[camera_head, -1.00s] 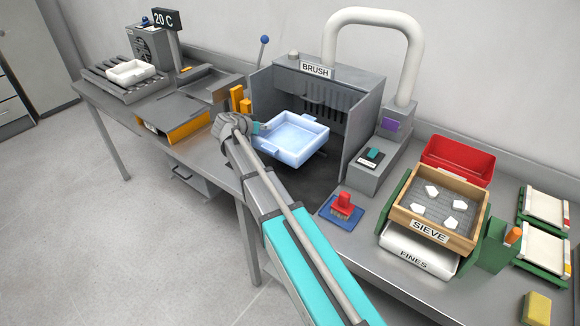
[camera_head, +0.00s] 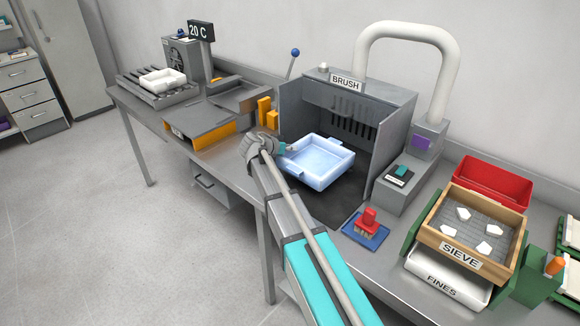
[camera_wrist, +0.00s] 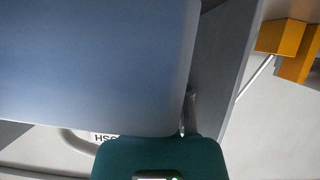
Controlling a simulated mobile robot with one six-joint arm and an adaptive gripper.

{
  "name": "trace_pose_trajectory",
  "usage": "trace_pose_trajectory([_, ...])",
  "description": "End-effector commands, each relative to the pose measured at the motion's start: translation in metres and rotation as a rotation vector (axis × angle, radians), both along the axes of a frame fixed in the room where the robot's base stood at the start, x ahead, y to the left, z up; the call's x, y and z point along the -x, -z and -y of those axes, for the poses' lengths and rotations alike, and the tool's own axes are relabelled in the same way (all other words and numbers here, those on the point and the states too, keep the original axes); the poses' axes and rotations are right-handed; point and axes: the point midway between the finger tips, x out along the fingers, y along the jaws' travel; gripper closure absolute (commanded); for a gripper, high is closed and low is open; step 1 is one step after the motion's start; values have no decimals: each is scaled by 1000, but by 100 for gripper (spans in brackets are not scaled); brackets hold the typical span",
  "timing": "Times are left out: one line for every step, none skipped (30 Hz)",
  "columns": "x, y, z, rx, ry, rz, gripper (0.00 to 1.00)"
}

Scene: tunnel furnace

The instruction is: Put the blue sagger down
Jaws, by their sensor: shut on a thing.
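The blue sagger (camera_head: 318,160) is a pale blue square tray with low walls and side lugs. It is held roughly level in front of the brush booth (camera_head: 345,110), over the booth's dark floor. My gripper (camera_head: 288,148) is shut on the sagger's left side. In the wrist view the sagger (camera_wrist: 90,65) fills the upper left, close to the camera, with a teal part of my gripper (camera_wrist: 160,155) at the bottom. The fingertips are mostly hidden, and I cannot tell how far the sagger's underside is above the floor.
A white sagger (camera_head: 163,78) sits on the rollers at the far left. Orange blocks (camera_head: 267,114) stand left of the booth. A red brush (camera_head: 367,222) on a blue pad and the wooden sieve (camera_head: 472,228) with several white pieces lie to the right.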

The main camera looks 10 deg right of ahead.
Motion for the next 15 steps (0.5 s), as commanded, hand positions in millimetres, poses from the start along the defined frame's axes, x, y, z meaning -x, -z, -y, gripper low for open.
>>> trace_pose_trajectory([0,8,0,4,-1,-1,100])
trace_pose_trajectory([0,10,0,4,-1,-1,100])
trace_pose_trajectory([0,13,0,4,-1,-1,100])
trace_pose_trajectory([0,14,0,4,-1,-1,100])
trace_pose_trajectory([0,16,0,5,-1,-1,100])
trace_pose_trajectory([0,17,0,5,-1,-1,100])
trace_pose_trajectory([0,18,0,5,-1,-1,100])
trace_pose_trajectory([0,19,0,5,-1,-1,100])
trace_pose_trajectory([0,19,0,5,-1,-1,100])
trace_pose_trajectory([0,19,0,5,-1,-1,100])
trace_pose_trajectory([0,19,0,5,-1,-1,100])
trace_pose_trajectory([0,19,0,5,-1,-1,100])
trace_pose_trajectory([0,19,0,5,-1,-1,100])
trace_pose_trajectory([0,19,0,5,-1,-1,100])
trace_pose_trajectory([0,19,0,5,-1,-1,100])
